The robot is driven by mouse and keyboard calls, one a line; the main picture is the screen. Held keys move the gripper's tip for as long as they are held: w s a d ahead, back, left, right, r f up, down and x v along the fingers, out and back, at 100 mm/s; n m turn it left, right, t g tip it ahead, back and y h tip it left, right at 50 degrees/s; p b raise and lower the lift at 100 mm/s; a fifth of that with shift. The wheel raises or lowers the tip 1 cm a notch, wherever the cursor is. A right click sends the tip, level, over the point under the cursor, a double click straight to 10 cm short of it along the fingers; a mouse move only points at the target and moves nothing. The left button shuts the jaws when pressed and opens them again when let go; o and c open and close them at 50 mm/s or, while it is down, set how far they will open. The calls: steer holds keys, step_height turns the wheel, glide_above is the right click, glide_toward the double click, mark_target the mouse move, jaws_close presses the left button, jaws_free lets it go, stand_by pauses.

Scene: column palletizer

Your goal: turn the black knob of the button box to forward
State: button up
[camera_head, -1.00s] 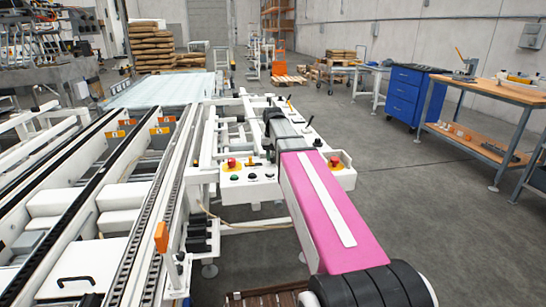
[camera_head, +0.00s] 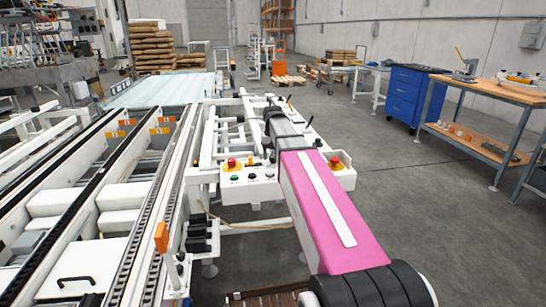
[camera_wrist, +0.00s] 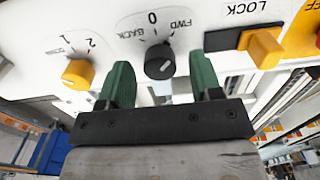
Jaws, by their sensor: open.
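The black knob (camera_wrist: 160,62) is on the white panel of the button box (camera_wrist: 60,25) in the wrist view. The marks BACK, 0 and FWD are printed around it. A pale mark shows on its lower right face. My gripper (camera_wrist: 160,80) is open, with one green finger on each side of the knob and gaps between. I cannot tell how far the fingertips are from the panel. In the head view the button box (camera_head: 250,190) stands at the conveyor's end; my pink arm covers its middle, and I cannot pick out the knob there.
A yellow selector (camera_wrist: 77,74) sits left of the knob, and a yellow LOCK switch (camera_wrist: 264,47) to the right. A red emergency stop (camera_head: 231,163) stands on the box. A conveyor (camera_head: 150,190) runs along the left. Open floor lies to the right, before a blue cabinet (camera_head: 405,92).

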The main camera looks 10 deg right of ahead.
mark_target(273, 157)
step_height(273, 157, up, 10)
steer(key=shift+r, duration=0.15)
stand_by(0.3)
